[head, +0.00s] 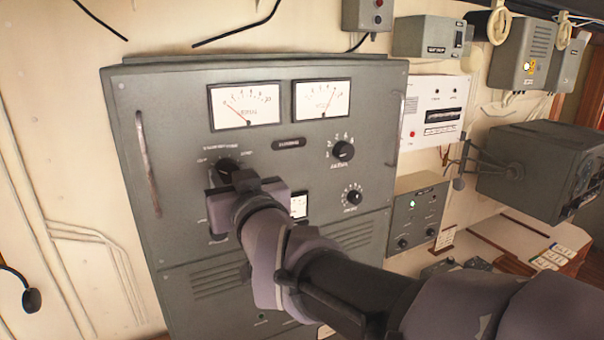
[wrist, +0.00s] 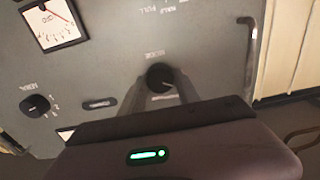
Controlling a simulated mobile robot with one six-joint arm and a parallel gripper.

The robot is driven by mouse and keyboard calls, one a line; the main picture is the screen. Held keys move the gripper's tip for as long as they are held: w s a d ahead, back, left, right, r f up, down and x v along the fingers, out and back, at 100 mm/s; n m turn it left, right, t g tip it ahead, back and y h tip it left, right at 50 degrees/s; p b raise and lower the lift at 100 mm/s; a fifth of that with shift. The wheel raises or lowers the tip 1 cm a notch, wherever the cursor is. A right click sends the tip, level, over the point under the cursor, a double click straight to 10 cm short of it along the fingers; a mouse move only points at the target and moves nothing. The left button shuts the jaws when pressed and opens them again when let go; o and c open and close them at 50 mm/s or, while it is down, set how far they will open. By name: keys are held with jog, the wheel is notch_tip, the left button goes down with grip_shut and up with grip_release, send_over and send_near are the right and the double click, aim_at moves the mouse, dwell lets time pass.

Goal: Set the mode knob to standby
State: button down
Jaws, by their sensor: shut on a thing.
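The mode knob (wrist: 160,76) is a round black knob on the grey panel, with white lettering around it. In the wrist view its far side shows between the fingers of my gripper (wrist: 163,90), which are shut on it. In the head view the knob (head: 227,166) is partly hidden behind my gripper (head: 228,182) at the left middle of the panel. The lettering is too small and blurred to tell which setting the knob points at.
The grey panel (head: 180,110) carries two dial meters (head: 244,106) above and two other black knobs (head: 343,151) to the right. A vertical handle (head: 147,165) stands out at its left edge. Smaller boxes (head: 424,36) are on the wall to the right.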

jog(key=shift+f+m+b, duration=0.15)
jog(key=shift+m+b, duration=0.15)
jog(key=shift+b, duration=0.3)
jog(key=shift+f+b, duration=0.1)
jog(key=shift+b, duration=0.4)
jog(key=m+b, duration=0.2)
jog(key=b, duration=0.2)
jog(key=shift+f, duration=0.1)
jog(key=m+b, duration=0.2)
jog(key=shift+m+b, duration=0.3)
jog(key=shift+m, duration=0.1)
jog(key=shift+r+m+b, duration=0.3)
jog(key=shift+m+b, duration=0.4)
jog(key=shift+m, duration=0.5)
jog(key=c, duration=0.9)
grip_release()
